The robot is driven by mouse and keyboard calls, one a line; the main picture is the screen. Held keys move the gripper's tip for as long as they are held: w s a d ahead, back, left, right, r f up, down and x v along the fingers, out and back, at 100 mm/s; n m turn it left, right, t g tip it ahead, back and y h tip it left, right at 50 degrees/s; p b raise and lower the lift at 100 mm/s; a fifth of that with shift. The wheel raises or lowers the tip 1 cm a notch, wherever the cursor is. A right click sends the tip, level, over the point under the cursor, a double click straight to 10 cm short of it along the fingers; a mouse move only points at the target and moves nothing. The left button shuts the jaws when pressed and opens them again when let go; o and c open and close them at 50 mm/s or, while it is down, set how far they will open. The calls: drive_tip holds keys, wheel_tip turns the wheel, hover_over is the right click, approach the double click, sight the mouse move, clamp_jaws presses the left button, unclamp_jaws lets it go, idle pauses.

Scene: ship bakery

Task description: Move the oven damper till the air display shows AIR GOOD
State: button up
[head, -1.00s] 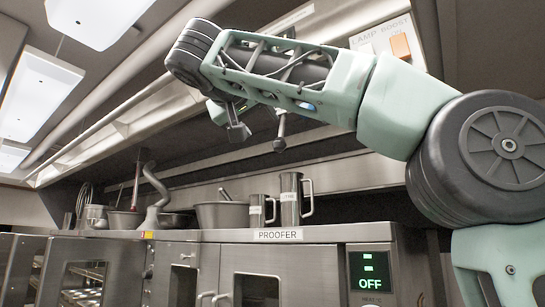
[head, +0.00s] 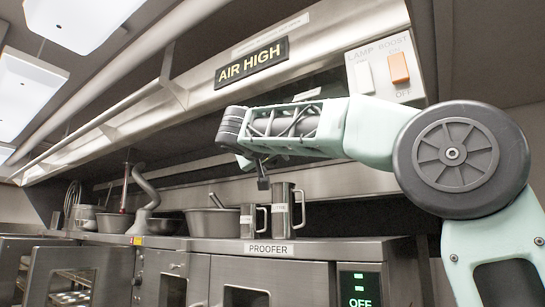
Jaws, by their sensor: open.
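The air display (head: 251,63) on the front of the hood reads AIR HIGH in yellow letters on black. My gripper (head: 262,176) points down below the end of my arm, in front of the dark shelf space and above the metal jugs. It is open and holds nothing that I can see. One finger shows clearly; the other is mostly hidden. The gripper is below the display and apart from it. I cannot pick out the oven damper for certain in this view.
A switch panel (head: 384,73) marked LAMP and BOOST is on the hood at right. The proofer (head: 268,249) stands below, its panel reading OFF. An oven door stands open at lower left.

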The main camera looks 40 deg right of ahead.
drive_tip(key=shift+w+d, duration=0.1)
clamp_jaws()
drive_tip(key=shift+w+d+f+b, duration=0.1)
drive_tip(key=shift+d+f+b, duration=0.3)
drive_tip(key=shift+b, duration=0.4)
drive_tip(key=w+d+t+h+b, duration=0.1)
drive_tip(key=w+d+b, duration=0.1)
drive_tip(key=d+b, duration=0.2)
drive_tip(key=d, duration=0.3)
drive_tip(key=shift+w+r, duration=0.2)
drive_tip(key=shift+r, duration=0.1)
